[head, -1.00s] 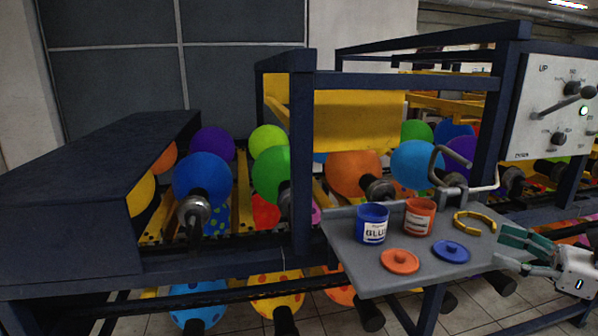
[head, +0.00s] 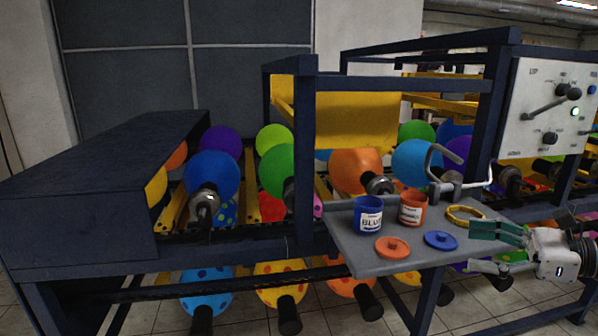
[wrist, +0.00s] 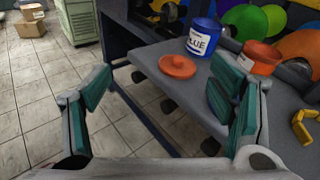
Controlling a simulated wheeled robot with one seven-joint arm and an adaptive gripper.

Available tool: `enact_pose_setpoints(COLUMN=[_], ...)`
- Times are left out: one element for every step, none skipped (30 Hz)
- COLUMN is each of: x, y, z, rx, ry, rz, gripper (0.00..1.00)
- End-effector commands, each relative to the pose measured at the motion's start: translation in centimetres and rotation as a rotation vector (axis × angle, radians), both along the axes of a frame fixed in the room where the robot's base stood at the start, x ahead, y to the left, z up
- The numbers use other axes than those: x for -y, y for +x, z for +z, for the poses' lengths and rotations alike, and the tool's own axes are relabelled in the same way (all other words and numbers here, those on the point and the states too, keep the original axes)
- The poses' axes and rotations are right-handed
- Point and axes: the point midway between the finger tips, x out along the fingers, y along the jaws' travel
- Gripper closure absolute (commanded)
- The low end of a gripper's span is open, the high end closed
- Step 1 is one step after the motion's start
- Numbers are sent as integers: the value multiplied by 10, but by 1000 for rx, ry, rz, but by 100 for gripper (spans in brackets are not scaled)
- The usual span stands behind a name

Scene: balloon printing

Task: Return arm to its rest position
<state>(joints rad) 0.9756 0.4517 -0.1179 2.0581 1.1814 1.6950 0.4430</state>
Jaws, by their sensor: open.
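My gripper (head: 482,248) is at the right edge of the head view, by the right end of the grey shelf. Its green-padded fingers are spread apart and empty; in the wrist view my gripper (wrist: 162,84) shows a wide gap with floor and shelf edge beyond it. The blue paint can (head: 368,216) and orange paint can (head: 412,208) stand upright on the shelf. The orange lid (head: 392,248) and blue lid (head: 440,240) lie in front of them. The wrist view also shows the blue can (wrist: 203,36), orange can (wrist: 260,58) and orange lid (wrist: 178,66).
A yellow ring (head: 465,215) lies on the grey shelf (head: 350,251) close to my fingers. A bent metal handle (head: 458,187) rises behind the shelf. The balloon machine (head: 100,232) and control panel (head: 545,110) bound the area. Tiled floor (wrist: 35,100) is open at left in the wrist view.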

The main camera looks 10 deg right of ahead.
Motion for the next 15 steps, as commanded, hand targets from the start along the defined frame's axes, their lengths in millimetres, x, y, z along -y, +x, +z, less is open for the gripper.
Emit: enact_pose_setpoints(x=[-14,-23,-34,-43,-53,-67,-78,-90,-107,-119,-130,-145,-154,-163,-174], y=[-1,-2,-4,-6,-8,-12,-16,-20,-28,-35,-41,-51,-59,-67,-78], z=[6,9,12,14,17,20,23,25,29,32,34,36,38,39,41], rx=[-1,0,-2,-3,-2,0,2,5,13,19,28,41,53,67,87], ry=[-35,-59,-92,-117,-147,-191,-228,-269,-330,-377,-429,-495,-546,-597,-667], rz=[38,63,97,123,155,199,236,276,335,381,428,490,536,582,643], gripper=[23,23,23,23,23,23,23,23,23,23,23,23,23,23,23])
